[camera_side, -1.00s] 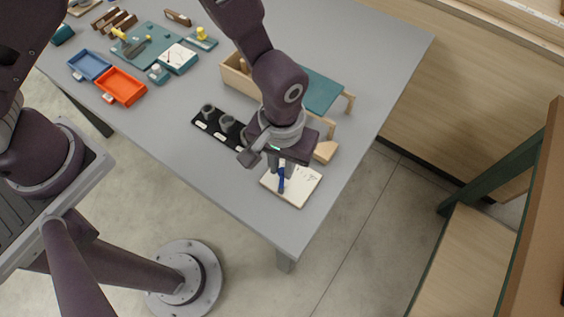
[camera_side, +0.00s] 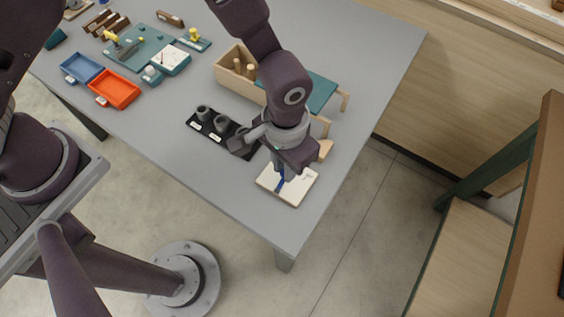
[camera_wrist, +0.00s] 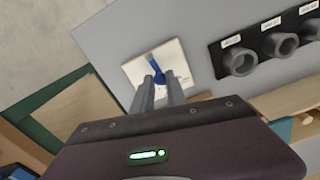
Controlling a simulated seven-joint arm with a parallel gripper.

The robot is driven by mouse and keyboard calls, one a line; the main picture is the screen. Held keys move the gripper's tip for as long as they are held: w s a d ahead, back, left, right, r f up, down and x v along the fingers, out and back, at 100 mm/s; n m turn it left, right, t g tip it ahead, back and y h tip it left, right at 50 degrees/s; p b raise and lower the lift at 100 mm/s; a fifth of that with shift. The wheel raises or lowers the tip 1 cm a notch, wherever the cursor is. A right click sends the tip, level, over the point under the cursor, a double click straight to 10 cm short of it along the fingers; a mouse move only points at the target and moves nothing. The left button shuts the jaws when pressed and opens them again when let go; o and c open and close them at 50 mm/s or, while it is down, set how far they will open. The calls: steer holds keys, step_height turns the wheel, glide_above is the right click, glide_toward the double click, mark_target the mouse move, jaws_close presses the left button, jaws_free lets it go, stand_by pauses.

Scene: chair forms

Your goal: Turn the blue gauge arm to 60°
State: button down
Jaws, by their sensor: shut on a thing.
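The blue gauge arm (camera_side: 280,184) lies over a cream square board (camera_side: 299,193) near the table's front corner. It also shows in the wrist view as a blue arm (camera_wrist: 156,69) on the pale board (camera_wrist: 178,52). My gripper (camera_side: 278,174) is low over the board and shut on the blue gauge arm. In the wrist view its two grey fingers (camera_wrist: 159,82) stand either side of the arm. The scale marks are mostly hidden or too small to read, so I cannot tell the angle.
A black strip with grey cups (camera_side: 221,123) lies just left of the board. A wooden box (camera_side: 227,77) and a teal-topped form (camera_side: 318,92) stand behind. Orange (camera_side: 114,88) and blue trays (camera_side: 82,68) lie far left. Bare table is in front.

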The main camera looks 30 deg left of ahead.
steer(key=shift+d+m, duration=0.15)
steer(key=shift+m, duration=0.35)
steer(key=c, duration=1.3)
jaws_free()
steer(key=shift+c, duration=0.2)
steer(key=shift+r, duration=0.1)
step_height(320, 180, up, 7)
